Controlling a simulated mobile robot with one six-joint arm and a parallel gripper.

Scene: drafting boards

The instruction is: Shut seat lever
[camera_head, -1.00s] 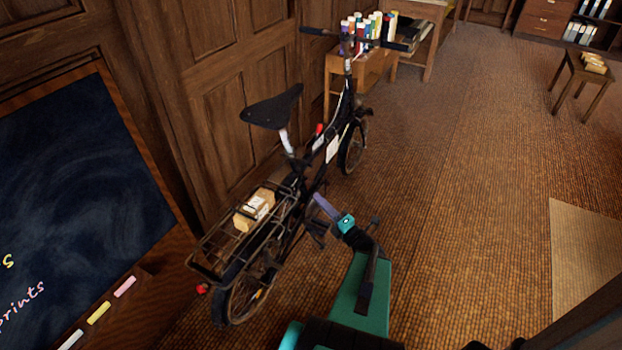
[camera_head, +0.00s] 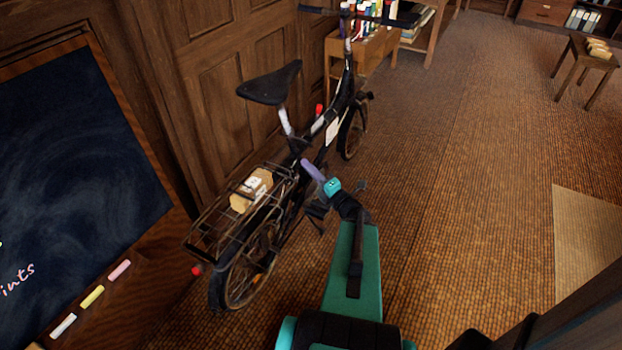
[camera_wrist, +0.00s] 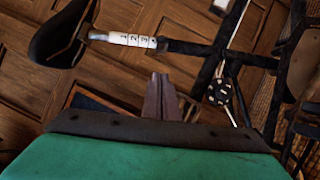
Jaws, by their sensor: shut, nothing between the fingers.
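A black folding bicycle (camera_head: 328,134) stands beside the panelled wall, with its black saddle (camera_head: 270,84) on a pale seat post (camera_head: 285,121). In the wrist view the saddle (camera_wrist: 58,35) is at upper left, and the seat post (camera_wrist: 125,39) bears printed numbers. The post enters a dark clamp area (camera_wrist: 163,45); I cannot make out the seat lever or its position there. My gripper (camera_head: 306,164) is shut and empty, just beside the frame below the seat post. In the wrist view its fingers (camera_wrist: 159,76) point up toward the clamp area, apparently short of it.
A rear rack (camera_head: 205,236) carries a wrapped parcel (camera_head: 251,190). A blackboard (camera_head: 75,170) with a chalk ledge stands at left. The floor (camera_head: 455,190) right of the bicycle is open, with a small stool (camera_head: 585,65) far right.

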